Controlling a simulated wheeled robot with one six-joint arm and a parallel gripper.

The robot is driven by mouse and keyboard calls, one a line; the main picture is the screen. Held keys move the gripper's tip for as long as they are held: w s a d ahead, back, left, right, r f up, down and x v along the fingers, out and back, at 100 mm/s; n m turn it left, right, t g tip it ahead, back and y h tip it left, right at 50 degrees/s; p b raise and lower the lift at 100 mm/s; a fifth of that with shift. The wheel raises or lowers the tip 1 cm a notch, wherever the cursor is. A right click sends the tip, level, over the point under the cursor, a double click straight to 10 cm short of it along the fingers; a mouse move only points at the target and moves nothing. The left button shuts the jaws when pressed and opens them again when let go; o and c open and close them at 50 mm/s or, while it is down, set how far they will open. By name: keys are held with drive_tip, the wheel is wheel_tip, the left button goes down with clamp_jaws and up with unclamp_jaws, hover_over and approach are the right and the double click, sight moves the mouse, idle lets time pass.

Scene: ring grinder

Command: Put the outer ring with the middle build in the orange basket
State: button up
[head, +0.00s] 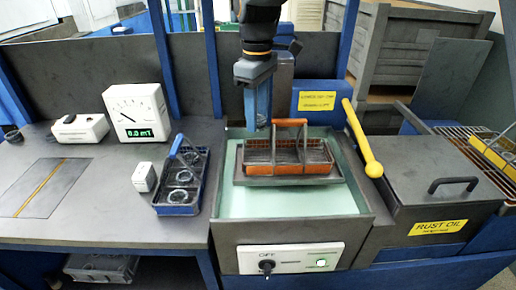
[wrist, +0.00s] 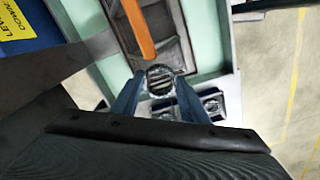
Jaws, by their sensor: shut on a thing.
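My gripper (head: 258,122) points down over the left end of the orange basket (head: 262,171) in the head view. In the wrist view its two blue fingers (wrist: 159,85) are shut on a metal ring (wrist: 160,77). The head view does not clearly show this ring. The orange basket has a raised handle and inner dividers, and stands on a dark plate; its handle also shows in the wrist view (wrist: 138,30). A blue basket (head: 181,210) with several rings in it stands on the bench to the left. I cannot judge the held ring's build from these frames.
The basket's plate sits in a pale green tray (head: 290,203). A yellow lever (head: 360,135) leans to its right, beside a blue block (head: 320,103). A rust oil box (head: 430,185) stands further right. A meter (head: 138,113) reading 0.0 stands on the bench at left.

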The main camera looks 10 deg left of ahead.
sight(258, 161)
wheel_tip(258, 161, down, 12)
drive_tip(key=shift+r+p, duration=0.2)
drive_tip(key=shift+p, duration=1)
drive_tip(key=shift+f, duration=0.15)
drive_tip(key=o, duration=0.8)
drive_tip(key=shift+o, duration=0.2)
wheel_tip(258, 161, up, 12)
drive_tip(key=b, duration=0.3)
